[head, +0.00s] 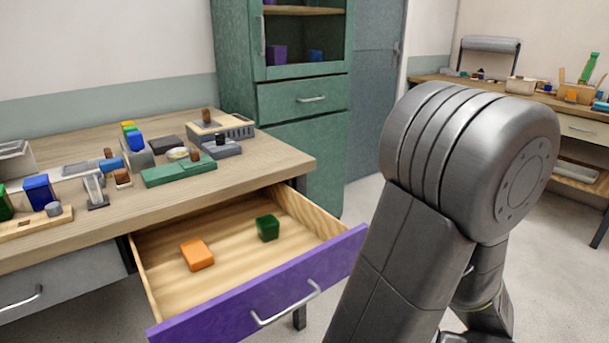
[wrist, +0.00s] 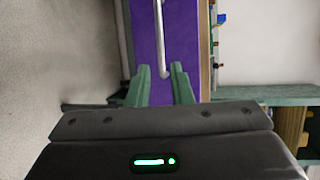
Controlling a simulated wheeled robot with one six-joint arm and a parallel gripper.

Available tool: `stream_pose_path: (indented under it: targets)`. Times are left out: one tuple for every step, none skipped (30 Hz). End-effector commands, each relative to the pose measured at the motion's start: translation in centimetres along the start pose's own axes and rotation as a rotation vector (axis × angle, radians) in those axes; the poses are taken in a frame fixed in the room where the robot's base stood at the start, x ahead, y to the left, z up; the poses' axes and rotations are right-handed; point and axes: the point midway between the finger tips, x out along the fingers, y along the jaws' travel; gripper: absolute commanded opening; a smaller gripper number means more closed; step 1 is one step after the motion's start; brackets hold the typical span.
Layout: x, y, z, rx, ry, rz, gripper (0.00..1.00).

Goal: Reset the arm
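My gripper (wrist: 158,72) shows in the wrist view with its two green fingers spread apart and nothing held between them. Beyond the fingers is the purple drawer front (wrist: 146,30) with its metal handle (wrist: 163,45); I cannot tell the exact gap to it. In the head view my arm (head: 425,220) is folded at the right, in front of the room, and the gripper is hidden. The purple drawer (head: 335,262) is pulled open and its handle (head: 285,306) is free.
An orange block (head: 197,255) and a green block (head: 267,228) lie in the open drawer. The wooden table (head: 255,162) above holds several blocks and fixtures. A green cabinet (head: 290,130) stands behind; another desk (head: 585,128) is at the far right.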

Motion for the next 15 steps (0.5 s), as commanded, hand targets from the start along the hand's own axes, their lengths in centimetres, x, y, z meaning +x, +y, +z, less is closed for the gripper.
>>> stream_pose_path:
  targets:
    - [0.5, 0.1, 0.1, 0.0, -0.004, 0.0, 0.2]
    - [0.9, 0.1, 0.1, 0.0, -0.004, 0.0, 0.2]
    - [1.4, 0.1, 0.1, -0.001, -0.004, 0.001, 0.2]
    - [1.8, 0.1, 0.1, -0.001, -0.004, 0.001, 0.2]
    - [2.3, 0.1, 0.1, -0.002, -0.005, 0.001, 0.2]
    - [3.0, 0.1, 0.1, -0.001, -0.005, 0.001, 0.2]
    - [3.4, 0.1, 0.1, -0.001, -0.005, 0.001, 0.2]
    - [3.9, 0.1, 0.1, -0.001, -0.005, 0.001, 0.2]
    - [4.5, 0.1, 0.1, -0.001, -0.006, 0.0, 0.2]
    - [5.0, 0.1, 0.1, -0.001, -0.005, 0.001, 0.2]
    - [5.4, 0.1, 0.1, -0.001, -0.006, 0.001, 0.2]
    - [6.0, 0.1, 0.1, 0.0, -0.005, 0.0, 0.2]
    - [6.4, 0.1, 0.1, 0.0, -0.005, 0.0, 0.2]
    - [6.9, 0.1, 0.1, -0.001, -0.005, 0.001, 0.2]
    - [7.4, 0.1, 0.1, -0.001, -0.005, 0.001, 0.2]
